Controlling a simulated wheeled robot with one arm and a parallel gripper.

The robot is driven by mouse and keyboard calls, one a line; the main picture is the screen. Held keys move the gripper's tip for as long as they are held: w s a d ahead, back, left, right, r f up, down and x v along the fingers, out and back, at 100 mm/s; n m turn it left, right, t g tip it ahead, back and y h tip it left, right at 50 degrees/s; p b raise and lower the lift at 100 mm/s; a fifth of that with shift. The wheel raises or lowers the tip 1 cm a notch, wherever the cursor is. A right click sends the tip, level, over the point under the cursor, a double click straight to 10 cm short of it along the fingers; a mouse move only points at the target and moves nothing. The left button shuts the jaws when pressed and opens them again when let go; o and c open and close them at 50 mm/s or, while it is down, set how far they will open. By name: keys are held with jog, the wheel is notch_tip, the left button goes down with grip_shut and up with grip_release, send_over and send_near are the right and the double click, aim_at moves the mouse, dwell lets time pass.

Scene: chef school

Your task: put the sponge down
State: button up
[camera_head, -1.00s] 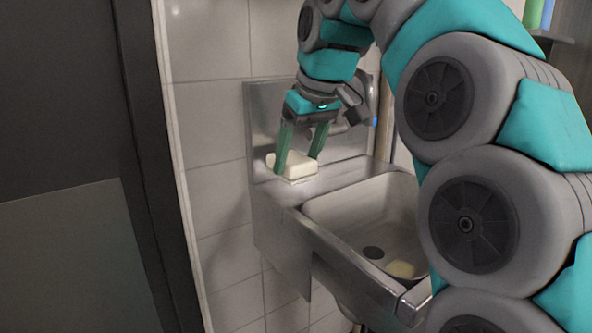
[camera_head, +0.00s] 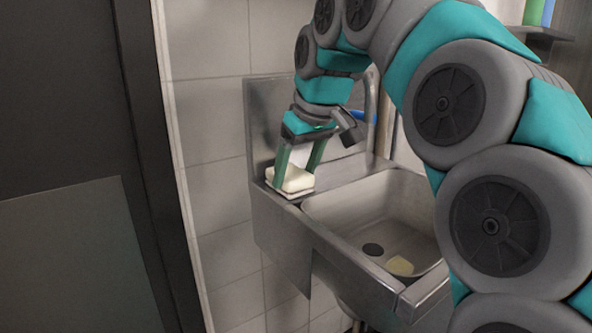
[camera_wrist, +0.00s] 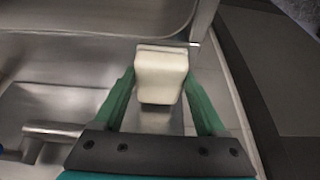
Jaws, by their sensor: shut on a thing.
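The sponge (camera_head: 292,179) is a cream-white block at the left end of the metal sink unit. My gripper (camera_head: 294,176) is over that end, with its green fingers on either side of the sponge. In the wrist view the sponge (camera_wrist: 161,76) sits between the two fingertips, and my gripper (camera_wrist: 160,80) is shut on it. The sponge is at or just above the metal ledge (camera_head: 340,171); I cannot tell whether it touches.
A tiled wall (camera_head: 207,60) stands behind. A dark panel (camera_head: 60,120) fills the left side.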

jog(key=shift+f, duration=0.15)
jog(key=o, duration=1.4)
jog(key=shift+d+r, duration=0.1)
jog(key=shift+r, duration=0.5)
jog(key=v, duration=0.6)
jog(key=shift+s+r+p, duration=0.25)
jog(key=shift+r+p, duration=0.05)
jog(key=shift+r, duration=0.05)
jog(key=shift+s, duration=0.1)
